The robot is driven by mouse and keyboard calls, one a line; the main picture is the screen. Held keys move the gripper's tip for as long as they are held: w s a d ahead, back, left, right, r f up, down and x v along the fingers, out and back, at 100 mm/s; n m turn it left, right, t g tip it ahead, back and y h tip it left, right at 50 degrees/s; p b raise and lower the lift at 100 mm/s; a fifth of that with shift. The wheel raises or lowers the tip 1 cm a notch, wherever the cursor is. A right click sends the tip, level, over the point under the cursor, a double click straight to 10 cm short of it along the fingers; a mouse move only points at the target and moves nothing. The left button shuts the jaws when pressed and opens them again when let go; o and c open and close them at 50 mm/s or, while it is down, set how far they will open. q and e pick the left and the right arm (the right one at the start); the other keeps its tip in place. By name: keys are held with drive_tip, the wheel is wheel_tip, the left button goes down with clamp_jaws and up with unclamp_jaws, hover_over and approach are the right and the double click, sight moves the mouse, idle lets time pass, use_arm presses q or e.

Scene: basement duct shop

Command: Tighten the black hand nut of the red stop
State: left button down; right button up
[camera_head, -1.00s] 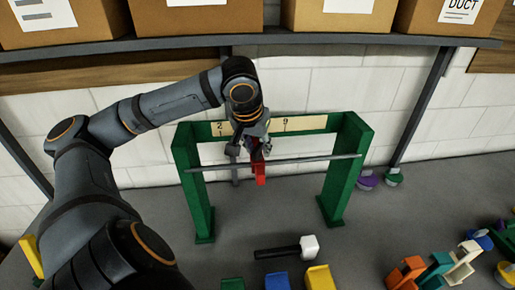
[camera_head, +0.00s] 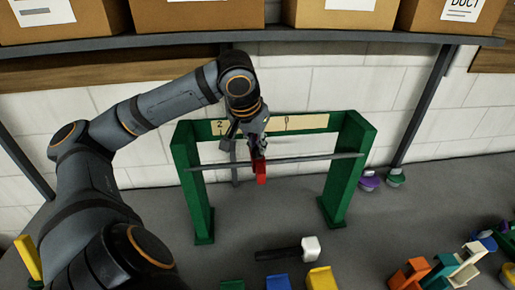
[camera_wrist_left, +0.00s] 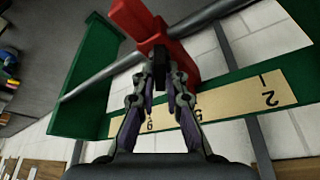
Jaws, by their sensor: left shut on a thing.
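The red stop (camera_head: 261,172) sits on the grey rod (camera_head: 310,158) that crosses the green frame (camera_head: 338,185), left of its middle. It also shows large at the top of the left wrist view (camera_wrist_left: 183,55). Its black hand nut (camera_wrist_left: 159,52) shows there between the tips of my left gripper (camera_wrist_left: 160,70). My right gripper is not in view.
A pale numbered scale (camera_head: 306,124) lies along the frame's top bar. A hammer (camera_head: 290,250) lies in front of the frame. Blue and yellow blocks (camera_head: 320,279) are at the front edge. Coloured clamps (camera_head: 440,272) stand at the right. Cartons (camera_head: 335,15) sit on the shelf above.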

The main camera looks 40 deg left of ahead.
use_arm(q)
drive_tip(key=m+b, duration=0.2)
drive_tip(key=b, duration=0.1)
drive_tip(key=shift+a+f+h, duration=0.1)
drive_tip(key=shift+f+h, duration=0.2)
drive_tip(key=shift+h, duration=0.1)
drive_tip(key=m+b, duration=0.1)
drive_tip(key=m+h+b, duration=0.1)
drive_tip(key=m, duration=0.1)
drive_tip(key=shift+a+r, duration=0.1)
drive_tip(key=shift+r, duration=0.1)
drive_tip(key=shift+m+h, duration=0.3)
drive_tip(key=shift+m, duration=0.5)
drive_tip(key=shift+r+m+h, duration=0.15)
drive_tip(key=shift+m+h, duration=0.15)
drive_tip(key=shift+m, duration=0.5)
drive_tip(key=shift+m+g+h, duration=0.3)
drive_tip(key=shift+m+h, duration=0.2)
drive_tip(key=shift+m, duration=0.8)
drive_tip(key=shift+a, duration=0.1)
drive_tip(key=shift+m, duration=0.3)
drive_tip(key=c, duration=1.4)
unclamp_jaws()
